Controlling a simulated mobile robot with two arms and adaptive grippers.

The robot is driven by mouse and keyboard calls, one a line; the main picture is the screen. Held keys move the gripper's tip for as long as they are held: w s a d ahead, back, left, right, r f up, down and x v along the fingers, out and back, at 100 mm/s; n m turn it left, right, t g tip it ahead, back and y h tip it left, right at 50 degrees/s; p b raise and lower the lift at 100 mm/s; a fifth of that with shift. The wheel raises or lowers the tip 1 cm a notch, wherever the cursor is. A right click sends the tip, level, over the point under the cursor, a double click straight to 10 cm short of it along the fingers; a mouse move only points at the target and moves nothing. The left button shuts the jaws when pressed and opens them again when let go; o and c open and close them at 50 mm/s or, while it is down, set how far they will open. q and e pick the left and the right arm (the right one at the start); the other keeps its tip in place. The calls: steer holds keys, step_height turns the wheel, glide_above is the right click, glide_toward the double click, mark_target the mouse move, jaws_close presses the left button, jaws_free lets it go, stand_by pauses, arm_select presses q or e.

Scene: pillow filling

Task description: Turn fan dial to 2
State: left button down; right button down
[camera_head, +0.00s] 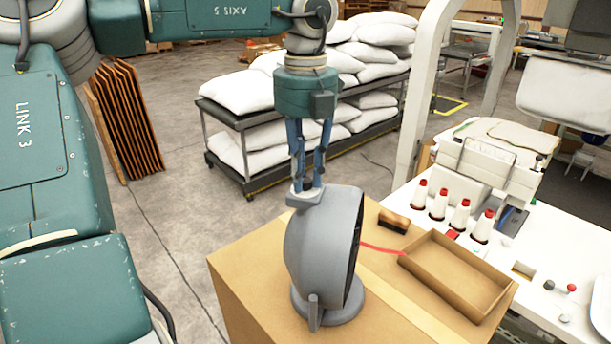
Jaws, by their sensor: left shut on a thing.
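A grey fan (325,245) stands upright on a round base on a cardboard box (252,285), its grille side turned to the right. My left gripper (306,196) points straight down at the top of the fan. Its fingers are shut on a grey part at the top of the fan housing, where the dial seems to be. The fingers hide most of that part, and no dial marks can be read. My right gripper is not in view.
An open shallow cardboard tray (455,280) and a brush (394,221) lie right of the fan. A white sewing table (540,270) with several thread cones is at the right. A cart (245,165) with white pillows stands behind.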

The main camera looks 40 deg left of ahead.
mark_target(306, 178)
arm_select(q)
steer(key=m, duration=0.4)
steer(key=shift+w+r+m, duration=0.1)
steer(key=shift+m, duration=0.2)
steer(key=m, duration=0.5)
steer(key=shift+m, duration=0.4)
steer(key=c, duration=1.5)
jaws_free()
steer(key=shift+c, duration=0.2)
step_height(306, 178, up, 12)
